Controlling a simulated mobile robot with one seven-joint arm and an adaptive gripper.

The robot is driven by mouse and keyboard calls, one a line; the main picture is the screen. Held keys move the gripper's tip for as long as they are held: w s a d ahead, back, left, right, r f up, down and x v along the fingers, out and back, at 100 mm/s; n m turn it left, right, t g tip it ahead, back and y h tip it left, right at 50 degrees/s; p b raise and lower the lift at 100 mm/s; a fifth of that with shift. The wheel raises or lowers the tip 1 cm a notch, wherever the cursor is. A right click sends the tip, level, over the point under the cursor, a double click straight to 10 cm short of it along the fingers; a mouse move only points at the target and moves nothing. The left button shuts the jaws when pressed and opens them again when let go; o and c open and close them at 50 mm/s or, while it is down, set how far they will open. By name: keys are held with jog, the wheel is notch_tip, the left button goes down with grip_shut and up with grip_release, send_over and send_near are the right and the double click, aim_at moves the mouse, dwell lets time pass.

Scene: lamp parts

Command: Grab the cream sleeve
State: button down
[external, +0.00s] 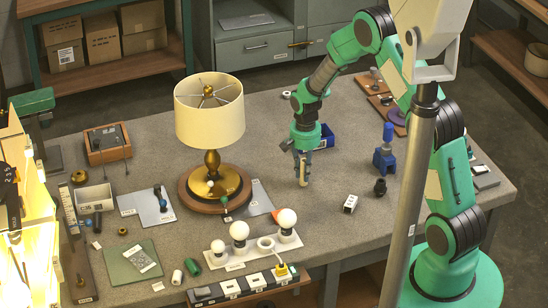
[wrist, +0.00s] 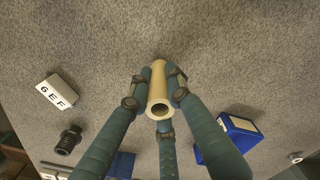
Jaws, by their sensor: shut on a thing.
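The cream sleeve (wrist: 157,82) is a pale hollow tube, with its open end facing the camera in the wrist view. My gripper (wrist: 158,100) is shut on it, with its blue-green fingers around its sides. In the external view my gripper (external: 302,158) points down over the table to the right of the lamp. The sleeve (external: 303,178) hangs upright below its fingers. I cannot tell whether its lower end touches the table.
A white block marked 6EF (external: 350,204) and a black threaded part (external: 380,187) lie to the right. A blue bin (external: 325,137) stands just behind my gripper. The lamp (external: 210,115) is to the left, and a white strip with bulbs (external: 240,250) is in front.

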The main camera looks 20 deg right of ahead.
jog(key=shift+r, duration=0.45)
notch_tip(320, 180, up, 2)
jog(key=shift+r, duration=0.2)
jog(key=s+d+r+p, duration=0.1)
jog(key=s+d, duration=0.2)
jog(key=s, duration=1.2)
jog(key=shift+s, duration=0.35)
jog(key=shift+r, duration=0.1)
